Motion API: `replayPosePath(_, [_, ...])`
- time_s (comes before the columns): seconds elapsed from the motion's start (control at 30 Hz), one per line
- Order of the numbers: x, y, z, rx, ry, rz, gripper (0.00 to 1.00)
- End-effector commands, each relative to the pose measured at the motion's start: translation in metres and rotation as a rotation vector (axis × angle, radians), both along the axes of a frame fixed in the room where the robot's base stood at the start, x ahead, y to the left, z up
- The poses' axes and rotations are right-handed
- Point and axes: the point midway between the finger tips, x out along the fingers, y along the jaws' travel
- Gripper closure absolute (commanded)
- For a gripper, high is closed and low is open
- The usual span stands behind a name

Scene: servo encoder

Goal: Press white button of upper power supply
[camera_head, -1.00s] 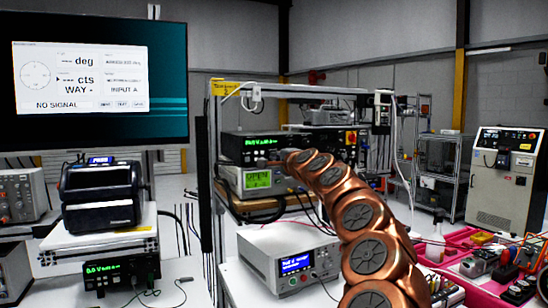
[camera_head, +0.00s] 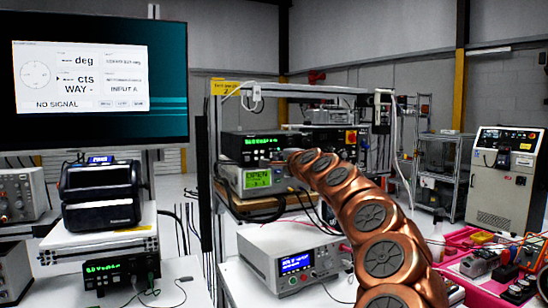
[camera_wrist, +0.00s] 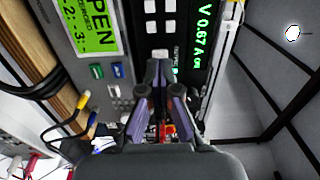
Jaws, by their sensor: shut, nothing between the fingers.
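The upper power supply is a black unit with a green display (camera_head: 262,141) on the rack shelf. In the wrist view its front panel (camera_wrist: 183,56) is turned sideways, with a lit green readout and several pale buttons. One white button (camera_wrist: 160,54) lies just beyond my fingertips. My gripper (camera_wrist: 159,72) is shut and empty, pointing at the panel by this button; I cannot tell whether it touches. In the head view my copper-coloured arm hides most of the gripper and part of the supply's right side.
A grey instrument with a green LCD reading OPEN (camera_head: 258,179) sits directly below the supply; it also shows in the wrist view (camera_wrist: 92,27). A white bench instrument (camera_head: 288,262) stands lower.

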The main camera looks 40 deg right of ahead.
Motion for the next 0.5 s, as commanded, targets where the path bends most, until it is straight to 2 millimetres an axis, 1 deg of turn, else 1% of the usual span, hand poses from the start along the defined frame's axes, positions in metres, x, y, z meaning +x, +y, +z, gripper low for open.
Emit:
replayPosePath(0.33, [-0.003, 0.000, 0.000, 0.000, 0.000, -0.001, 1.00])
replayPosePath(0.5, [-0.015, 0.003, 0.001, -0.001, -0.003, -0.002, 1.00])
